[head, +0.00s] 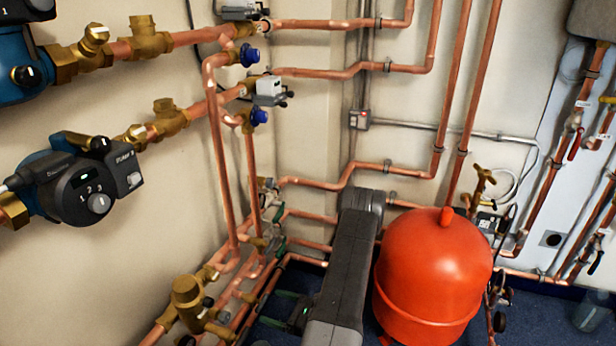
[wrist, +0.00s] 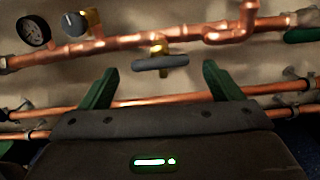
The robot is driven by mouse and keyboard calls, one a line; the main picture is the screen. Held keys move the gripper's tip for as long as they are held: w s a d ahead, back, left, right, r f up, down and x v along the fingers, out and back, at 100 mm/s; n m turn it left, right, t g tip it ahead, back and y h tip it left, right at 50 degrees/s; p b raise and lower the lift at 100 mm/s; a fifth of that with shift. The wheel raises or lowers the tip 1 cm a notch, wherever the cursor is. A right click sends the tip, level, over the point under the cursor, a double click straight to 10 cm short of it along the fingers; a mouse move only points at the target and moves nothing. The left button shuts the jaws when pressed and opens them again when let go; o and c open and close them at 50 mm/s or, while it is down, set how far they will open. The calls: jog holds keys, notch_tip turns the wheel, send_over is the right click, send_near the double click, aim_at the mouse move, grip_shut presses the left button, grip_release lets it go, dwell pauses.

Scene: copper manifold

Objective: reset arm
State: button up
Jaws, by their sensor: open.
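My gripper (wrist: 159,68) is open, with its two green fingers spread in the wrist view. A grey lever handle on a brass valve (wrist: 160,63) shows between the fingertips in that picture. The fingers look apart from it, and nothing is held. In the head view my dark grey arm (head: 345,255) comes down the middle. My gripper (head: 272,308) is low there, left of the arm's lower end, with its fingers pointing left toward the low copper pipes. The arm hides part of the pipes and wall behind it.
A red tank (head: 433,270) stands close to the right of my arm. Copper pipes (head: 222,165) and a pump (head: 90,185) line the left wall. The wrist view shows a round gauge (wrist: 34,32). Blue floor (head: 545,322) shows at lower right.

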aim_at(257, 301)
jog(key=b+x, duration=0.1)
jog(key=x, duration=0.6)
jog(key=shift+d, duration=0.1)
